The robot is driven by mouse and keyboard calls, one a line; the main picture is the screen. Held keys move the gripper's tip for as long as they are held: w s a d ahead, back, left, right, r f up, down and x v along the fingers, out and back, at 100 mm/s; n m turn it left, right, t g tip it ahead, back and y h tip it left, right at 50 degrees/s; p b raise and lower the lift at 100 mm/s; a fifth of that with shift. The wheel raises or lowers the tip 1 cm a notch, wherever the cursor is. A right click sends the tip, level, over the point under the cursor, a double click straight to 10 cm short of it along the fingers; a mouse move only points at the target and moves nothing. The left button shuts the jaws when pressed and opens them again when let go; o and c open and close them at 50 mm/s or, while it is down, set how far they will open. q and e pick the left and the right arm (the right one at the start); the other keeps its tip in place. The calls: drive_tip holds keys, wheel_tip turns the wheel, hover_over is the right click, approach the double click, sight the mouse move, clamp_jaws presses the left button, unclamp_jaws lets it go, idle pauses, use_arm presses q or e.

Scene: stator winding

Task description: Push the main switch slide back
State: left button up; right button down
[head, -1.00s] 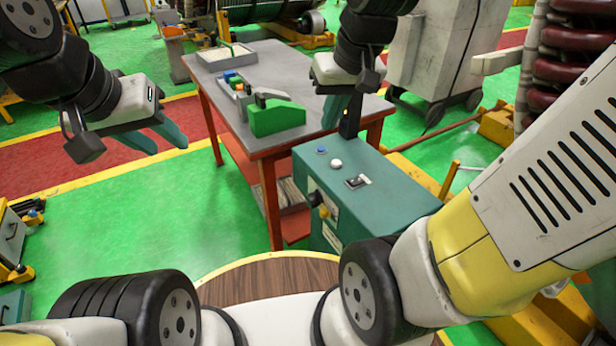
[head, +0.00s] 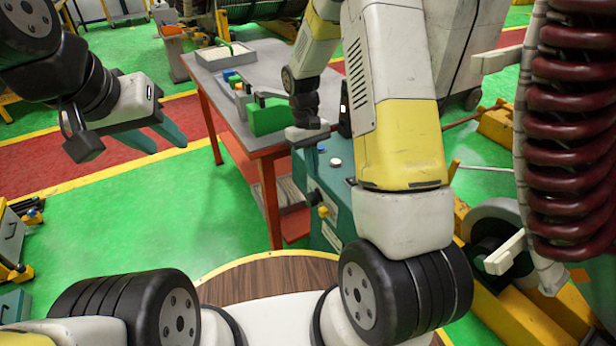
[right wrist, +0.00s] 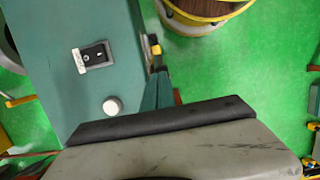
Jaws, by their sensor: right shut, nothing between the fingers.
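The green switch cabinet (head: 333,195) stands at the front right end of the workbench. On its top a black switch in a dark frame with a pale tag (right wrist: 96,54) shows in the right wrist view; in the head view my right arm mostly hides it. A white round button (right wrist: 113,105) is beside it. A yellow part (right wrist: 153,46) sits on the cabinet's side. My right gripper (right wrist: 158,80) is shut and empty, its teal fingers at the cabinet's edge, near the yellow part; contact cannot be told. My left gripper (head: 170,147) is open and empty, over the floor at left.
The grey workbench (head: 225,85) with a green block (head: 268,118) and a parts tray (head: 222,55) stands behind the cabinet. A dark red coil (head: 570,140) stands at right. Green floor (head: 130,220) is free at left.

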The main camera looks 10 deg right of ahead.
sight(317, 198)
drive_tip(key=x, duration=1)
idle(0.3)
